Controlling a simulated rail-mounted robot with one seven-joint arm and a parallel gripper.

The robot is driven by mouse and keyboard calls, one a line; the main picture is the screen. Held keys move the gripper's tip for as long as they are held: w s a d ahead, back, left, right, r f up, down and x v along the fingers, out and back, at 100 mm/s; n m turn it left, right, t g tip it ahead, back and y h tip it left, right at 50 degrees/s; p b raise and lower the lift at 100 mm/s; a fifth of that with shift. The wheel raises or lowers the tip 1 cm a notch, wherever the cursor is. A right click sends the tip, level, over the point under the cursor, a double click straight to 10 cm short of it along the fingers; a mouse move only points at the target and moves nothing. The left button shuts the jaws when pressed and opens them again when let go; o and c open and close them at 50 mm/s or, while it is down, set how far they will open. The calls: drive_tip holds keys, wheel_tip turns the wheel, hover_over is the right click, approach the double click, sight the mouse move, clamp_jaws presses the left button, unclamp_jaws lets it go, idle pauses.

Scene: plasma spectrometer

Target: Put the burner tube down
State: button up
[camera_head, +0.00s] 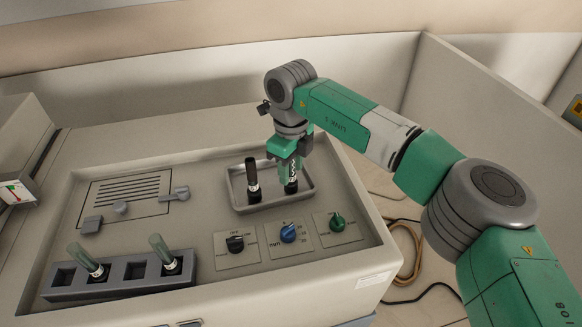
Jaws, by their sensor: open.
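A dark tube with a pale band (291,187) stands roughly upright in the right part of a shallow grey tray (239,206) on the machine's top. My gripper (290,176) points down at this tube, with its green fingers around or beside the upper part. The jaws are open, and they hide the tube's top. Another dark tube (253,176) with a white band stands just left of it in the same tray. Two tubes with grey-green glassy tops, one on the left (85,260) and one on the right (161,252), lean in slots of a dark rack (120,287) at front left.
Black (235,243), blue (288,233) and green (337,222) knobs stand in front of the tray. A vented panel (130,190) with small latches lies at left. The rack has empty slots. A raised rim borders the machine top; cables (408,250) lie at right.

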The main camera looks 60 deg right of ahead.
wheel_tip(320, 180, up, 12)
drive_tip(key=b, duration=0.3)
drive_tip(key=shift+f, duration=0.1)
